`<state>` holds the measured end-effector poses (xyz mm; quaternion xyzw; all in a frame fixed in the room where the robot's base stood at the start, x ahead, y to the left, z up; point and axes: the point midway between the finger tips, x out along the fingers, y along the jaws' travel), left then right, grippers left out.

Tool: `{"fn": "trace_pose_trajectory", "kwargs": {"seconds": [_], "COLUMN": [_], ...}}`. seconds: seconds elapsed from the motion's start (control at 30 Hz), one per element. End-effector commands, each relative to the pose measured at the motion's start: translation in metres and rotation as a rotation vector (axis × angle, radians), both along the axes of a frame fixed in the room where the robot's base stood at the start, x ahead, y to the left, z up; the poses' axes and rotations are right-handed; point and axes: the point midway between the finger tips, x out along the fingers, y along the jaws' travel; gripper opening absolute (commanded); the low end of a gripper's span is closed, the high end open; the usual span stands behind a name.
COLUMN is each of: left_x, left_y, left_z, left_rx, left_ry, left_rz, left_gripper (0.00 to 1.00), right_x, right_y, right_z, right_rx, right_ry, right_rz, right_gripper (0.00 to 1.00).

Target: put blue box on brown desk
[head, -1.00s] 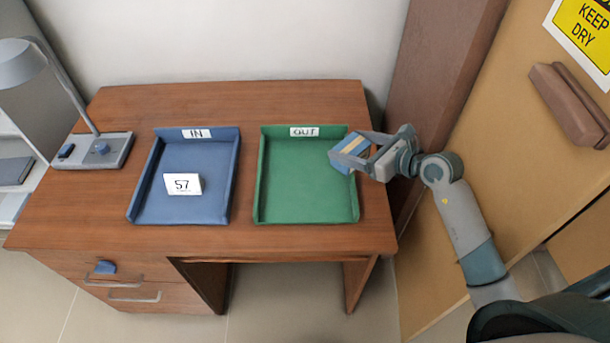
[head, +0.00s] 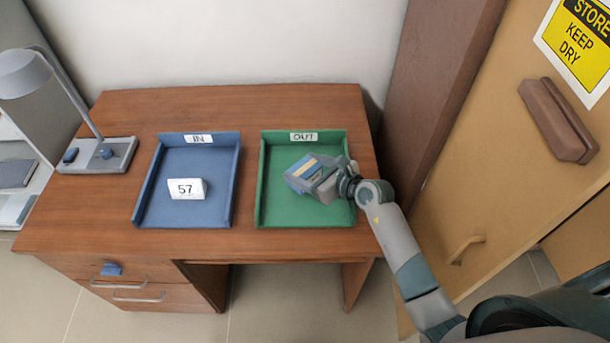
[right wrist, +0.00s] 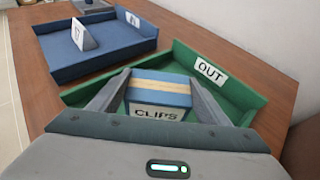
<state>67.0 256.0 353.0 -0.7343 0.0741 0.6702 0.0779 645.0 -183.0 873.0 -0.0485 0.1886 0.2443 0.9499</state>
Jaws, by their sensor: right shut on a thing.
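The blue box (head: 304,169) has a tan band on top, and its CLIPS label shows in the right wrist view (right wrist: 160,95). My right gripper (head: 318,178) is shut on it, with a finger on each side. The box is over the green OUT tray (head: 305,216); I cannot tell whether it touches the tray floor. The brown desk (head: 120,112) carries this tray. My left gripper is not in view.
A blue IN tray (head: 210,215) holding a white 57 card (head: 187,189) is left of the green tray. A grey lamp (head: 97,155) stands at the desk's left. A wooden cabinet door (head: 500,190) is close on the right.

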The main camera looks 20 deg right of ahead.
Motion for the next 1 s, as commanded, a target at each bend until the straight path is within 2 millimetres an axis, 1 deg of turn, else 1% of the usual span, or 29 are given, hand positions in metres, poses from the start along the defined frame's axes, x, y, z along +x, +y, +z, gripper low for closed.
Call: {"fn": "trace_pose_trajectory", "kwargs": {"seconds": [0.27,0.37,0.5,0.6,1.0], "left_x": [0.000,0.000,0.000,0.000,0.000], "left_y": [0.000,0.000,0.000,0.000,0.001], "left_z": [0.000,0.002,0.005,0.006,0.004], "left_rx": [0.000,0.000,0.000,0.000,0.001], "left_ry": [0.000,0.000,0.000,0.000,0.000], "left_rz": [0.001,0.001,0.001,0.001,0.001], "left_gripper": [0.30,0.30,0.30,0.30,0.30], "right_x": [0.000,0.000,0.000,0.000,0.000], "right_y": [0.000,0.000,0.000,-0.001,-0.001], "right_z": [-0.002,-0.010,-0.028,-0.037,-0.042], "right_rx": [0.000,0.001,0.000,0.000,0.000], "right_ry": [0.000,0.003,0.003,0.001,0.000], "right_rz": [0.000,0.000,0.001,0.000,0.000], "right_gripper": [0.45,0.45,0.45,0.45,0.45]}}
